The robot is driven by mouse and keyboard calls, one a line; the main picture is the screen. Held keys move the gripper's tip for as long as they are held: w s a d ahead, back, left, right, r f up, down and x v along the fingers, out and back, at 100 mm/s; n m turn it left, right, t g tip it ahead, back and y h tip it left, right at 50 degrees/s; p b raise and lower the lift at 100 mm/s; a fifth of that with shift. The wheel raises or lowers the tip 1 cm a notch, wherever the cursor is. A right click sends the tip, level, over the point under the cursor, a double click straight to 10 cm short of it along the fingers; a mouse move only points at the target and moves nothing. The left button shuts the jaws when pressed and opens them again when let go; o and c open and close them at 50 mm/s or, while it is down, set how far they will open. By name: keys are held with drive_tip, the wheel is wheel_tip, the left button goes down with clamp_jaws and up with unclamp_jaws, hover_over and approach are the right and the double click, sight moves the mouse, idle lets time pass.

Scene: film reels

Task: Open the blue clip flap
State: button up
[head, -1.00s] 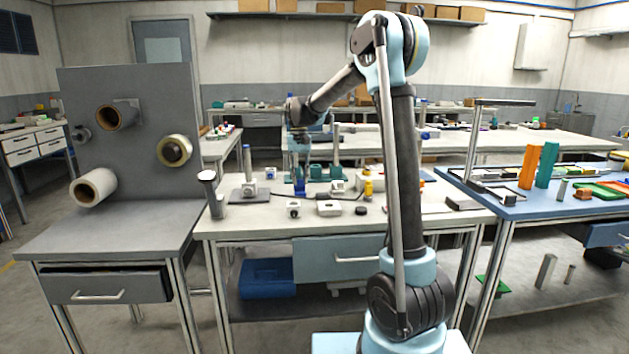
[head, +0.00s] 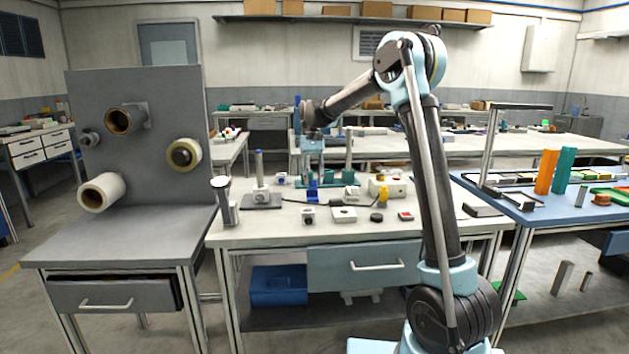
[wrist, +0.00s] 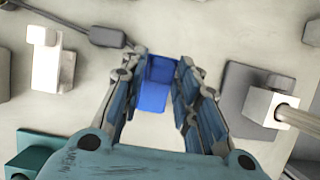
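The blue clip (head: 312,193) stands on the middle white workbench (head: 275,234). In the wrist view the blue clip (wrist: 154,84) shows a darker upper part and a brighter lower part. My gripper (wrist: 158,74) is open, with one finger on each side of the clip in that view. Gaps show between the fingers and the clip, and I cannot tell the height between them. In the head view my gripper (head: 312,172) points down above the clip. Its fingertips are small and hard to make out there.
A grey block with a white cube and metal post (wrist: 270,108) lies right of the gripper. A white bracket (wrist: 48,62) and a dark cable connector (wrist: 106,37) lie left. A black puck (head: 376,217) and a white block (head: 344,215) sit near the bench front.

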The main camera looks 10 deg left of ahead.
drive_tip(key=shift+s, duration=0.1)
drive_tip(key=v, duration=1.2)
